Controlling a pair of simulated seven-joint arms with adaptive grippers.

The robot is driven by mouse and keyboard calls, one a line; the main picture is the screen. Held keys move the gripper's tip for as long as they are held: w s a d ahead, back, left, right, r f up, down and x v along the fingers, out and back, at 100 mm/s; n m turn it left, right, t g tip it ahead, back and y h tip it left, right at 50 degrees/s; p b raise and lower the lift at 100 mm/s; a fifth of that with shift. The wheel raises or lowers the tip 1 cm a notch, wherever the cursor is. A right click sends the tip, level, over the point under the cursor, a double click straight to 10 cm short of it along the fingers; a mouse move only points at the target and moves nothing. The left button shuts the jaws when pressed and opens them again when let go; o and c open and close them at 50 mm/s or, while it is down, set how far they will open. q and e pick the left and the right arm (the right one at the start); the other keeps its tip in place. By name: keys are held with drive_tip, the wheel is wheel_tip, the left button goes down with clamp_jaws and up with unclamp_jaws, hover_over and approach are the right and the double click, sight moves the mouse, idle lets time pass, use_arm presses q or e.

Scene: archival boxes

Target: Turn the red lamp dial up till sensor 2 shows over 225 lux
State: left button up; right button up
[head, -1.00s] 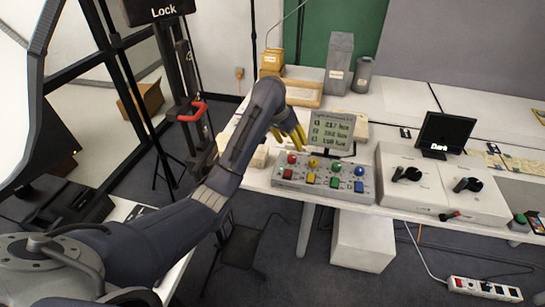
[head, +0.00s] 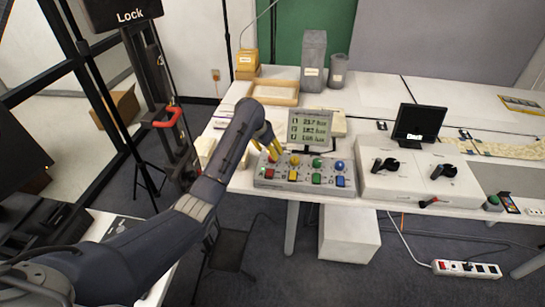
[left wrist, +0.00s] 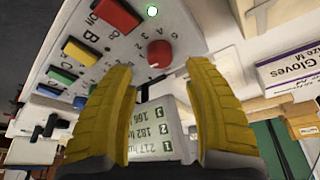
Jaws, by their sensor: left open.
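The grey control panel (head: 262,184) lies on the white table with a row of round dials and a row of square switches. The red dial (left wrist: 160,53) sits at the panel's left end in the head view, where it is partly hidden by my fingers. A screen (head: 310,131) behind the panel lists three lux readings; in the wrist view, the screen (left wrist: 158,130) is upside down, and line 2 appears to read 182. My left gripper (left wrist: 160,76) is open, its yellow fingers pointing towards the red dial with the dial between their tips' directions. My right gripper is not in view.
Yellow (head: 295,160), green (head: 317,162) and blue (head: 340,166) dials stand right of the red one. A white box with black handles (head: 405,180) and a small black monitor (head: 420,122) are further right. A wooden tray (head: 274,92) lies behind.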

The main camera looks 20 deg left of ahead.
use_arm(q)
drive_tip(key=shift+x, duration=2.7)
clamp_jaws()
